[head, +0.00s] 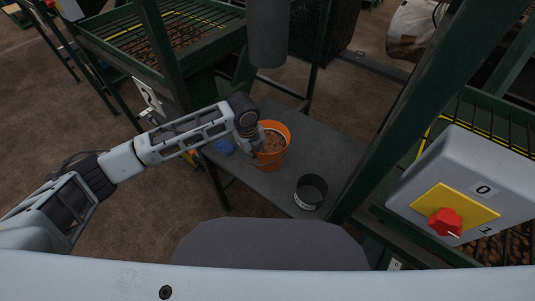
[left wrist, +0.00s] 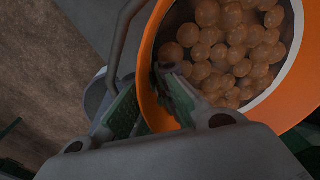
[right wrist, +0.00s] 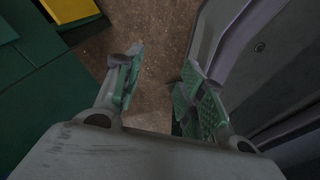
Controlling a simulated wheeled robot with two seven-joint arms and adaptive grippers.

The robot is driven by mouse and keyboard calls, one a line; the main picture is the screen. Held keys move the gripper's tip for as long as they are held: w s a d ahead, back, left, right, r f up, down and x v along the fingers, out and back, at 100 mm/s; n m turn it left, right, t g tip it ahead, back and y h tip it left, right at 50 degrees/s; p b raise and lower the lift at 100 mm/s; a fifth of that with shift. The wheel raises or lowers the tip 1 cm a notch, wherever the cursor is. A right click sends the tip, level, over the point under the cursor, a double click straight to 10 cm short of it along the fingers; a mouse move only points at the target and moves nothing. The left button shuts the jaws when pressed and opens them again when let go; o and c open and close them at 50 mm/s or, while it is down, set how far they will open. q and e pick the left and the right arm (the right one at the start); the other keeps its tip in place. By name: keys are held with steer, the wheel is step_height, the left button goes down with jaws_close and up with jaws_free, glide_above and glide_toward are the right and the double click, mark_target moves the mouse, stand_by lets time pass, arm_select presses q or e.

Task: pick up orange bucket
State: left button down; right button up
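The orange bucket (head: 276,157) stands upright on a grey shelf (head: 285,182) in the head view and holds many brown balls. In the left wrist view the bucket (left wrist: 147,62) fills the upper right, with a thin handle wire (left wrist: 121,38) at its left edge. My left gripper (head: 257,153) is at the bucket's near left rim. In the left wrist view its fingers (left wrist: 148,84) are apart, one outside the bucket wall and one over the inside. Contact with the wall cannot be told. My right gripper (right wrist: 160,72) is open and empty, outside the head view.
A dark pot (head: 310,193) stands on the shelf, right of the bucket. A blue item (head: 224,147) lies left of it. A grey cylinder (head: 268,35) hangs above. Green frame posts (head: 400,105) and a control box (head: 468,190) with a red switch flank the right.

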arm_select(q)
steer(key=shift+r, duration=0.1)
arm_select(e)
steer(key=shift+a, duration=0.2)
steer(key=shift+w, duration=0.15)
arm_select(q)
steer(key=shift+r, duration=0.1)
steer(key=shift+w+r, duration=0.1)
steer(key=shift+r, duration=0.4)
step_height(320, 180, up, 7)
steer(key=shift+r+p, duration=0.15)
steer(key=shift+p, duration=0.15)
steer(key=shift+r, duration=0.75)
arm_select(e)
steer(key=shift+s+d, duration=0.4)
steer(key=shift+s, duration=0.45)
steer(key=shift+w+r, duration=0.1)
steer(key=shift+w, duration=0.1)
